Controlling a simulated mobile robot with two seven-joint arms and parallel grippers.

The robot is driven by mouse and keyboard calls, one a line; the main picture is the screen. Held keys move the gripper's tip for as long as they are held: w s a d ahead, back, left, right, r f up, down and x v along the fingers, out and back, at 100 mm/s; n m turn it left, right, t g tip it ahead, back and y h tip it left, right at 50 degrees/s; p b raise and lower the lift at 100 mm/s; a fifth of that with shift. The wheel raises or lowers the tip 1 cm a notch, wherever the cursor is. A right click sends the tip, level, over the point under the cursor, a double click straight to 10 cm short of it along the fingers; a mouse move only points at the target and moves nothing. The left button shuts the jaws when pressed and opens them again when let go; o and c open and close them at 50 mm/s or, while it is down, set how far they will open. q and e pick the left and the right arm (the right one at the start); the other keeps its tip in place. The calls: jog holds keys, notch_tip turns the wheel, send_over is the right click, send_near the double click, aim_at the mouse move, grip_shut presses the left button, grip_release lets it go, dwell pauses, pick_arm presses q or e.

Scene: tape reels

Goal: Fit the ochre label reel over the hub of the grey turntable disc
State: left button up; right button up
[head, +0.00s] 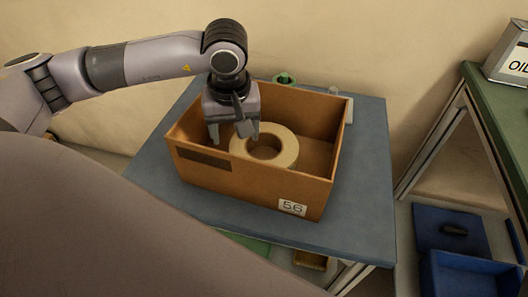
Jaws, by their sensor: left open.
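A pale ochre reel (290,152), a thick ring with a wide hole, lies in an open brown box (240,188) on the blue-topped table. My left gripper (234,137) reaches down into the box, fingers pointing down and spread apart. It is at the left rear part of the reel; one finger is left of the ring and the other is near its back rim. I cannot tell whether either finger touches it. The grey turntable disc cannot be made out in this view. My right gripper is not in view.
The box walls surround the reel; the front bears a label "56". A green object (284,78) stands behind the box. Bare blue tabletop (368,160) lies to the right. Farther right are a green-topped table (500,112) and a blue bin (468,277) low down.

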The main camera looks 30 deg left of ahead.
aim_at(239, 148)
pick_arm(q)
notch_tip(239, 148, down, 4)
jog(key=shift+w+d+f, duration=0.1)
jog(key=shift+f, duration=0.1)
jog(key=c, duration=1.2)
jog(key=shift+r, duration=0.1)
grip_shut()
jog(key=shift+w+r, duration=0.1)
